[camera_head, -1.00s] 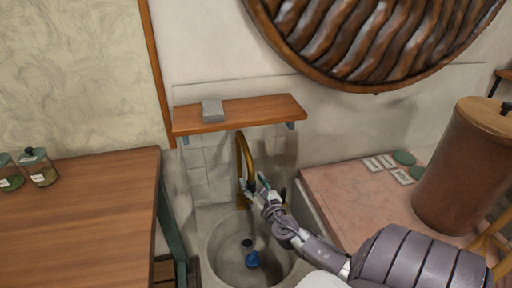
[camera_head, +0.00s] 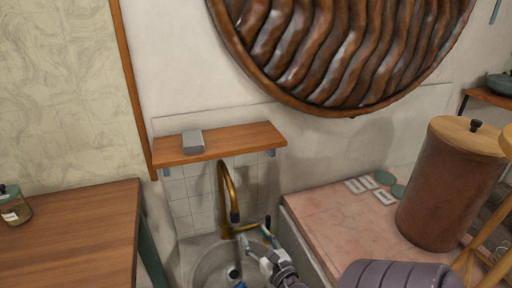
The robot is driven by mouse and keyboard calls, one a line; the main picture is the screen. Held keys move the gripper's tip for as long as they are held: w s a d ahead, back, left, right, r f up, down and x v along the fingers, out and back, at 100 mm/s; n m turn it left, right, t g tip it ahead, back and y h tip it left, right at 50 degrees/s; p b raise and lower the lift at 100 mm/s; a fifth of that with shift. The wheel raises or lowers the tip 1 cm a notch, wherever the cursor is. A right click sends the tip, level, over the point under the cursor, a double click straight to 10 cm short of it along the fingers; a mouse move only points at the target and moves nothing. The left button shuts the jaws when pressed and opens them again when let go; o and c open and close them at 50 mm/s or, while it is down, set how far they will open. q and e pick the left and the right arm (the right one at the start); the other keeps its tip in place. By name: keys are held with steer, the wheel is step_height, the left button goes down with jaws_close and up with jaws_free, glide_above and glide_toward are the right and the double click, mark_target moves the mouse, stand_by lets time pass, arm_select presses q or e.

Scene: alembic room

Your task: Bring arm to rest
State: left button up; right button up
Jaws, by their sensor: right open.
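My right gripper (camera_head: 262,245) is at the bottom middle of the head view, over the right rim of the round stone sink (camera_head: 204,263). It is open, and I see nothing held between its fingers. My right arm comes in from the lower right. The brass tap (camera_head: 229,190) rises behind the sink, just left of and behind the gripper; I cannot tell whether they touch. A blue object (camera_head: 239,284) in the sink shows only in part at the bottom edge. My left gripper is not in view.
A wooden shelf (camera_head: 240,140) with a grey block (camera_head: 193,141) hangs above the tap. A wooden table (camera_head: 70,240) with a jar (camera_head: 14,205) stands left. A pink counter (camera_head: 345,230) with a large brown canister (camera_head: 445,190) stands right. A large ribbed round piece hangs above.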

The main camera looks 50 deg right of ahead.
steer(key=shift+f, duration=0.1)
stand_by(0.3)
steer(key=s+f+m+g, duration=0.2)
steer(key=s+f+m, duration=0.1)
steer(key=f, duration=0.6)
steer(key=s+a+f+m+g+y, duration=0.1)
steer(key=s+f+m+g, duration=0.2)
steer(key=f, duration=0.6)
steer(key=s+f+m+g, duration=0.3)
steer(key=f+m, duration=0.3)
steer(key=f, duration=0.3)
steer(key=shift+a+f, duration=0.15)
steer(key=shift+a, duration=0.1)
steer(key=s+a+f+m+g+y, duration=0.2)
steer(key=s+a+f+m+g, duration=0.2)
steer(key=s+a+f+m, duration=0.4)
steer(key=s+a+f+m+g+y+p, duration=0.1)
steer(key=s+a+f+m+g+y, duration=0.2)
steer(key=s+a+f+m, duration=0.6)
steer(key=s+f+g, duration=0.1)
steer(key=s+f, duration=0.2)
steer(key=s, duration=0.3)
steer(key=shift+a+m, duration=0.3)
steer(key=shift+c, duration=1.4)
steer(key=shift+s+d, duration=0.1)
